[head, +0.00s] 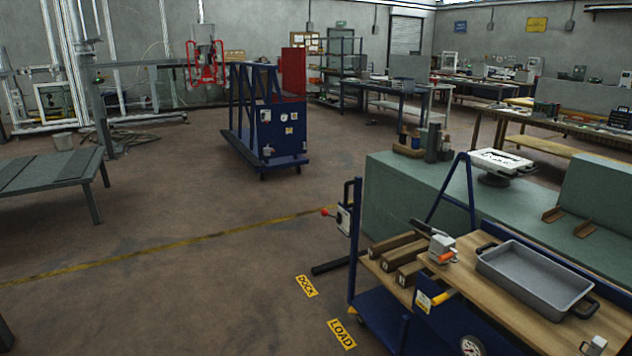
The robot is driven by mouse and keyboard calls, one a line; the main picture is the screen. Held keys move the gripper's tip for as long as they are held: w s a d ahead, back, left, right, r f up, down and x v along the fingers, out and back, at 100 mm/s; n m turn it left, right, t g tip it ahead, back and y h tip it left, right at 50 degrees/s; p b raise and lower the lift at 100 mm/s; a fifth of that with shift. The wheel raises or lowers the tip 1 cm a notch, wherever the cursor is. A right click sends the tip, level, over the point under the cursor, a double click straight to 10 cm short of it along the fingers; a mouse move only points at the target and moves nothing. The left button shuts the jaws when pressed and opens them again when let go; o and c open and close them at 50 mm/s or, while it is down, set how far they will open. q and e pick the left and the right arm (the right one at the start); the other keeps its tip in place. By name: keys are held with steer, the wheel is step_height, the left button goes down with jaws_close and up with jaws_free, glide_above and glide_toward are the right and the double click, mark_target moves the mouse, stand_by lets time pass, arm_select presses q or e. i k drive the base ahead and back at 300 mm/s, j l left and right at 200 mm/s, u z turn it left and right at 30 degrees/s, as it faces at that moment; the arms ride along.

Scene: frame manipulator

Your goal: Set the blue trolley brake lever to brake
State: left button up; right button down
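A blue trolley (385,305) with a wooden top stands at the lower right, partly cut off by the bottom edge. At its left end, a lever with a red knob (325,212) sticks out to the left from a pale plate (343,219) beside the dark blue upright. An orange-handled clamp-like device (441,246) sits at the left of the top, and a yellow handle (441,297) shows on the trolley's front. I cannot tell which of these is the brake lever, nor read any brake marking. Neither of my grippers is in view.
A grey tray (535,278) is on the trolley top. A green bench (425,190) stands behind it. Yellow DOCK (307,286) and LOAD (341,334) floor labels lie left of the trolley. A larger blue frame cart (265,130) stands farther back. The floor at left centre is clear.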

mark_target(324, 212)
steer(key=i, duration=0.85)
steer(key=i+u, duration=0.1)
steer(key=i, duration=0.75)
steer(key=i+l, duration=0.15)
steer(key=i, duration=0.65)
steer(key=i+l+u, duration=0.15)
steer(key=i, duration=0.7)
